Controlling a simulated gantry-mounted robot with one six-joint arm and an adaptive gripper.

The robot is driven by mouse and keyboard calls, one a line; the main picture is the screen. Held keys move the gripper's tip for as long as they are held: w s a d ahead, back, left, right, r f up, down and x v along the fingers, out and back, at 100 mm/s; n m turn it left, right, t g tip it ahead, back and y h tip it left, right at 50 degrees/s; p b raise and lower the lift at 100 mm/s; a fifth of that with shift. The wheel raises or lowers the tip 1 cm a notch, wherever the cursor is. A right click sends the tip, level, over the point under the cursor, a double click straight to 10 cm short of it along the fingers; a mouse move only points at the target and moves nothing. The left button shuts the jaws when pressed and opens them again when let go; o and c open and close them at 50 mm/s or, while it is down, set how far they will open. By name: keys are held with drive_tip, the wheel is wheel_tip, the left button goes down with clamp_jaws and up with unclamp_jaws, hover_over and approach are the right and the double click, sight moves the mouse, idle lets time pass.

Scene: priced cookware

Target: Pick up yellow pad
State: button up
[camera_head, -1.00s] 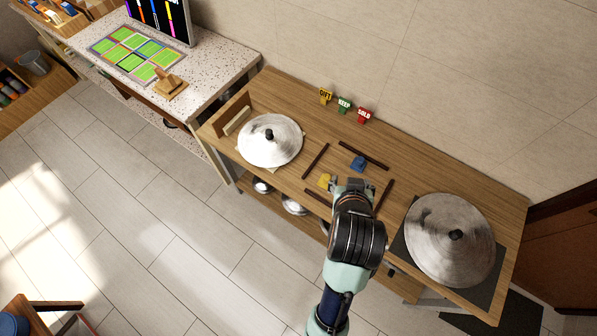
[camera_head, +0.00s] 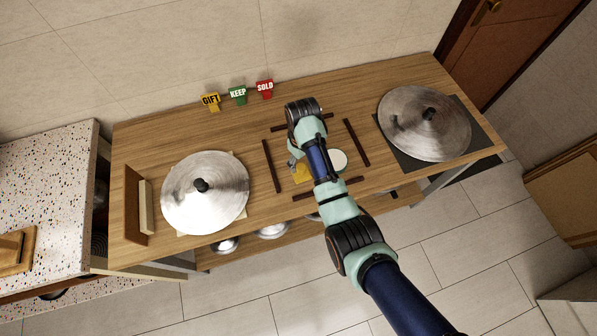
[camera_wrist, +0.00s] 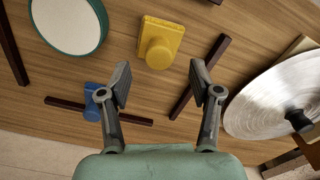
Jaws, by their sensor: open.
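The yellow pad (camera_wrist: 160,42) lies on the wooden table. It has a square base and a round raised knob, and it sits ahead of my gripper, between the lines of the two fingers. My gripper (camera_wrist: 161,82) is open and empty, with its fingers apart on either side and short of the pad. In the head view, part of the yellow pad (camera_head: 301,173) shows left of my arm, which hides the rest. My gripper there is mostly hidden under my arm.
A blue pad (camera_wrist: 93,101) lies near the left finger. Dark wooden strips (camera_wrist: 199,76) lie around the pads. Metal lids stand left (camera_head: 204,192) and right (camera_head: 424,122). GIFT (camera_head: 210,101), KEEP (camera_head: 238,94) and SOLD (camera_head: 265,88) signs stand along the back edge.

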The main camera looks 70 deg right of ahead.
sight(301, 166)
wheel_tip(301, 166, down, 5)
drive_tip(key=shift+w+d+f+b, duration=0.1)
drive_tip(key=shift+d+b, duration=0.05)
drive_tip(key=shift+b, duration=0.65)
clamp_jaws()
wheel_tip(301, 166, up, 20)
drive_tip(key=p, duration=0.9)
drive_tip(key=shift+p, duration=0.35)
